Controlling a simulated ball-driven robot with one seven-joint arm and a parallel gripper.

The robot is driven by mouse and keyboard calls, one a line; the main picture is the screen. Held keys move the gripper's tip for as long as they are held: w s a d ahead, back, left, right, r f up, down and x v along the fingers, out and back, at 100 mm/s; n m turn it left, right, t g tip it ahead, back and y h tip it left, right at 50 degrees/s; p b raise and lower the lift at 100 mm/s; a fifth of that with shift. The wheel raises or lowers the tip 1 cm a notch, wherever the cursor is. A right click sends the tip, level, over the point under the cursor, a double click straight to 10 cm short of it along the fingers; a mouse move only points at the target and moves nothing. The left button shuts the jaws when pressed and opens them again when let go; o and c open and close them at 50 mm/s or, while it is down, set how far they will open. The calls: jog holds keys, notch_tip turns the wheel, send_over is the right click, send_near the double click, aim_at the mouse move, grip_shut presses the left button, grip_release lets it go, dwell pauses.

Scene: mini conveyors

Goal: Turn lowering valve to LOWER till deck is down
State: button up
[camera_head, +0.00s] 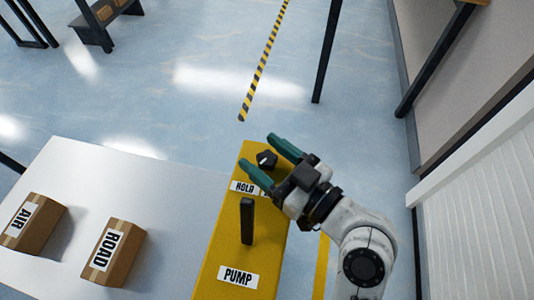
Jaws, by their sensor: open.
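The lowering valve is a dark knob (267,159) on top of a yellow console (214,262), near its far end. A white label reading HOLD (244,187) lies just in front of the knob. A LOWER label does not show; my gripper may cover it. My gripper (278,145), with green fingers, is open over the knob's right side, pointing up and left. One finger passes beside and partly in front of the knob; I cannot tell whether they touch. The light deck (75,190) lies to the left of the console; its height is hard to tell.
A black pump lever (247,220) stands upright on the console, near a PUMP label (238,276). Two cardboard boxes, marked AIR (34,224) and ROAD (114,253), sit on the deck. A wall (470,60) rises at the right. Open floor lies beyond the console.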

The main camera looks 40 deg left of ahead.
jog(key=c, duration=1)
